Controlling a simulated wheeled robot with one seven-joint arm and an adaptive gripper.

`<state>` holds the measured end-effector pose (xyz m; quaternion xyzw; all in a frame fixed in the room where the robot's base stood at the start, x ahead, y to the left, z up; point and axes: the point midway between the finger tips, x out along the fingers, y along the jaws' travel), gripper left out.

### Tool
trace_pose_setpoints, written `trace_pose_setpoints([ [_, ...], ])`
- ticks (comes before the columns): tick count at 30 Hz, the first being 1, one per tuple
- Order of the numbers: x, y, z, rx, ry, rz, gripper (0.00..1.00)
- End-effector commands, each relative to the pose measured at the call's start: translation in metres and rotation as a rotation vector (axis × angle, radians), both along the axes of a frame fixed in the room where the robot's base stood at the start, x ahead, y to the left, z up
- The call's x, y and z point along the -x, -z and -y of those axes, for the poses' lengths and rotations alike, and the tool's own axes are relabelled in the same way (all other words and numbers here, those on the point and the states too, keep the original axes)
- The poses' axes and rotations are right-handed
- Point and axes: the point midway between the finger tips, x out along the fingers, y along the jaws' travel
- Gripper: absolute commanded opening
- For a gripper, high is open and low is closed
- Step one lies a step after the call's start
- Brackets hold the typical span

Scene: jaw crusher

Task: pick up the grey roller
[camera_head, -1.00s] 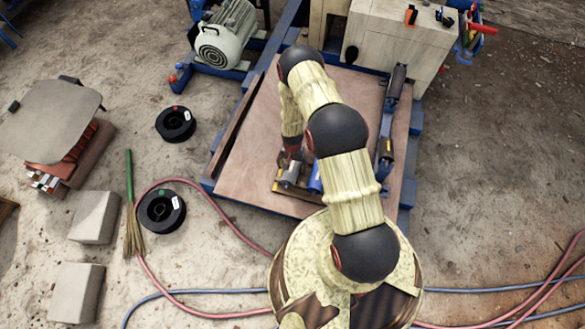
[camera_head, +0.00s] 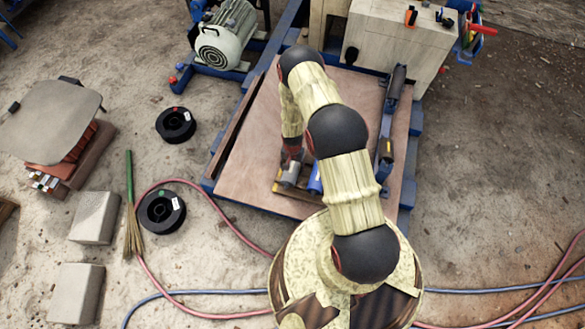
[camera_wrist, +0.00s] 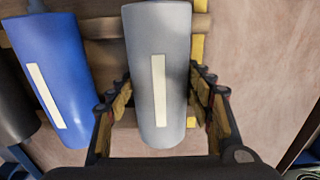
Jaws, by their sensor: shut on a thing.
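The grey roller (camera_wrist: 158,62), with a pale stripe along it, lies between the fingers of my gripper (camera_wrist: 161,92) in the wrist view. The gripper is shut on it, with one finger on each side. A blue roller (camera_wrist: 52,80) with a similar stripe lies beside it on the left. In the head view, my gripper (camera_head: 291,163) points down over the wooden platform, and the grey roller (camera_head: 290,176) shows just below it, with the blue roller (camera_head: 315,180) to its right. I cannot tell whether the grey roller is clear of its rack.
A black roller (camera_wrist: 14,108) lies beyond the blue one. A yellow and wooden rack (camera_wrist: 103,27) is under the rollers. A long dark bar (camera_head: 388,115) on blue supports runs along the platform's right. The crusher's pale housing (camera_head: 392,38) stands behind.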

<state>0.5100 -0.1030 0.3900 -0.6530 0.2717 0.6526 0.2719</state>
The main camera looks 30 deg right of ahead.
Motion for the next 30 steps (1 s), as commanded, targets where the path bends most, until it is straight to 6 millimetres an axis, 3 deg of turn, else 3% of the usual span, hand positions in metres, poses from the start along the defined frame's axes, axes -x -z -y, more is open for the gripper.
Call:
trace_pose_setpoints([
  [10,0.0,0.0,0.0,0.0,0.0,0.0,0.01],
  [22,-0.001,-0.002,0.0,0.0,0.0,0.001,0.0],
  [26,-0.001,-0.011,0.001,0.001,0.0,0.002,0.0],
  [30,-0.002,-0.033,0.0,0.001,0.0,0.002,0.0],
])
